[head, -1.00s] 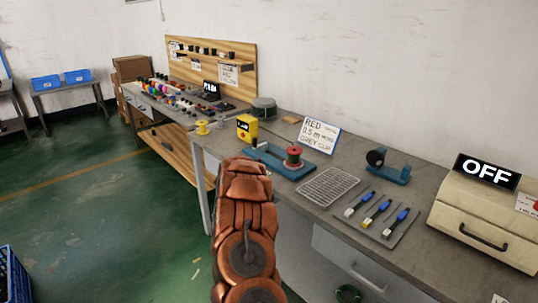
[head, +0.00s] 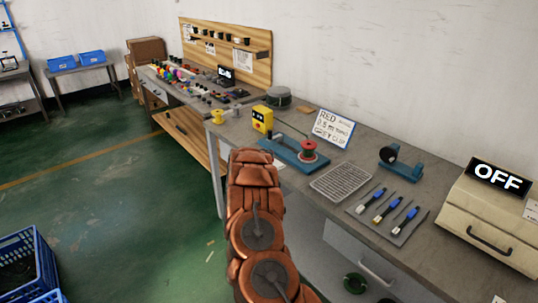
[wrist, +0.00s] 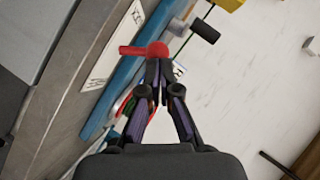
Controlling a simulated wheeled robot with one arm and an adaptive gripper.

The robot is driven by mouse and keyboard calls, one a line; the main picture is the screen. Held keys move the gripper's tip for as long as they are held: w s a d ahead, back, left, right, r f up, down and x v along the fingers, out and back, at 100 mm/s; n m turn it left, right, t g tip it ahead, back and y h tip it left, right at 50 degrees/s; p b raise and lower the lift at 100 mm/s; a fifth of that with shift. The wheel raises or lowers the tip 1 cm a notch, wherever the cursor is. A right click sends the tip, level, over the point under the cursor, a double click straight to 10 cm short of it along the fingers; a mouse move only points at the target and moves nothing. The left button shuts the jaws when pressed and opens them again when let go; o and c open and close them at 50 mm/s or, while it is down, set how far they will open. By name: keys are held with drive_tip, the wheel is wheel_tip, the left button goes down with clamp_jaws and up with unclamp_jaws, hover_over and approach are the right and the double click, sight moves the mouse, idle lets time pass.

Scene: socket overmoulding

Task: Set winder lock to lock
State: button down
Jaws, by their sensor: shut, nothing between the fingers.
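The winder is a blue base (head: 282,150) on the grey bench, with a red spool (head: 308,151) at its right end. In the wrist view the blue base (wrist: 125,75) runs diagonally on the left. A red lever with a round knob (wrist: 157,49) and a bar pointing left shows there right at my fingertips; it appears to be the winder lock. My gripper (wrist: 158,62) is shut with nothing between its fingers, its tips at or touching the red knob. Whether they touch is unclear. In the head view my arm hides the gripper. I cannot read any lock marking.
A yellow box (head: 262,118) stands behind the winder. Right of it are a wire mat (head: 340,182), a tool tray (head: 388,212) and a cream machine with an OFF sign (head: 498,178). A sign card (head: 333,128) stands at the back. Floor on the left is mostly clear.

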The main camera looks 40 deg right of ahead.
drive_tip(key=shift+r+p, duration=0.35)
drive_tip(key=shift+r, duration=0.4)
drive_tip(key=shift+a, duration=0.1)
drive_tip(key=w+r+b+v, duration=0.1)
drive_tip(key=b+v, duration=0.3)
drive_tip(key=v, duration=0.9)
drive_tip(key=shift+s+a+r, duration=0.15)
drive_tip(key=shift+a+r, duration=0.05)
drive_tip(key=shift+a, duration=0.15)
idle(0.5)
